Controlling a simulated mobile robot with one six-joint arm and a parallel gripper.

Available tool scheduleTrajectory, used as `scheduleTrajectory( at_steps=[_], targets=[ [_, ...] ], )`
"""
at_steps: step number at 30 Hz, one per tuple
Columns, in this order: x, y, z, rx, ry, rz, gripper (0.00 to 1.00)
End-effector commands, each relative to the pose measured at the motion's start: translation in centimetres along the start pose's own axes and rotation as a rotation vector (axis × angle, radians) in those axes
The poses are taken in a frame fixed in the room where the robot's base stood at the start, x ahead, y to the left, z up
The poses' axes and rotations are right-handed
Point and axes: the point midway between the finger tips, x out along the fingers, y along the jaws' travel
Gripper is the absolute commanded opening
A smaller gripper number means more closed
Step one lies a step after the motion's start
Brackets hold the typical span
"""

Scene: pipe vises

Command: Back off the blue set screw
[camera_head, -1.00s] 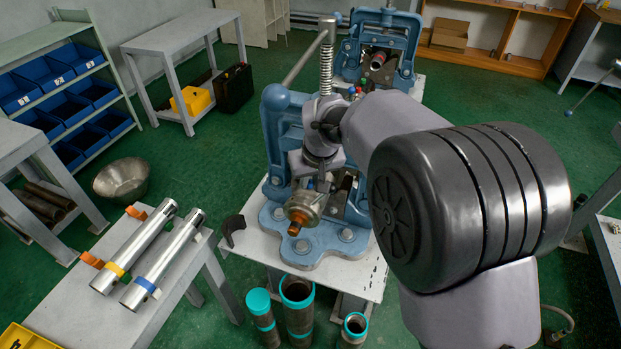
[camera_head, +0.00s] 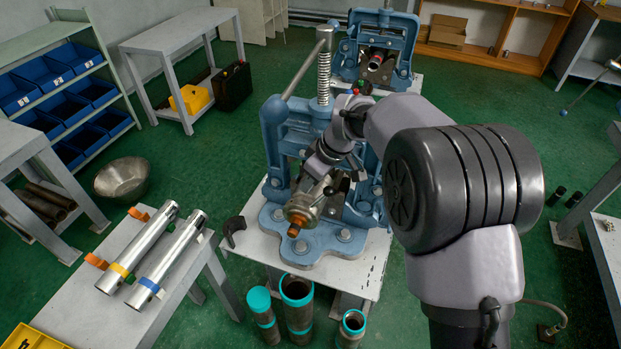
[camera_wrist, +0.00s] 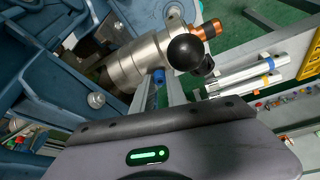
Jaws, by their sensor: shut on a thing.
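A blue set screw (camera_wrist: 158,76) shows in the wrist view as a small blue piece beside the steel fitting (camera_wrist: 140,62), just above my gripper's dark edge. My gripper (camera_head: 318,180) is down at the front of the near blue vise (camera_head: 315,245), tilted, with its body up and to the right. It is shut on what appears to be the blue set screw; the fingertips and the contact are mostly hidden. The fitting also shows in the head view (camera_head: 303,207), with a copper-coloured end (camera_head: 297,231). A black ball knob (camera_wrist: 185,52) sits close to the screw.
A second blue vise (camera_head: 380,45) stands behind. Teal-banded pipes (camera_head: 298,290) stand in front of the white vise table (camera_head: 345,276). Two shiny tubes (camera_head: 165,260) lie on the left bench. A dark hook-shaped piece (camera_head: 233,229) lies at the table's left edge.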

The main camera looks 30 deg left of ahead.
Motion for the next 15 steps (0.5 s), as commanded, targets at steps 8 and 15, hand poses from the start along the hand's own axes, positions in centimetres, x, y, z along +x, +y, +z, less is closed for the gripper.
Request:
scheduleTrajectory(
  at_steps=[8, 15],
  targets=[
    [-0.09, 0.13, -0.05, -0.130, 0.000, -0.055, 0.00],
    [0.00, 0.17, -0.01, -0.184, -0.001, -0.076, 0.00]
  ],
)
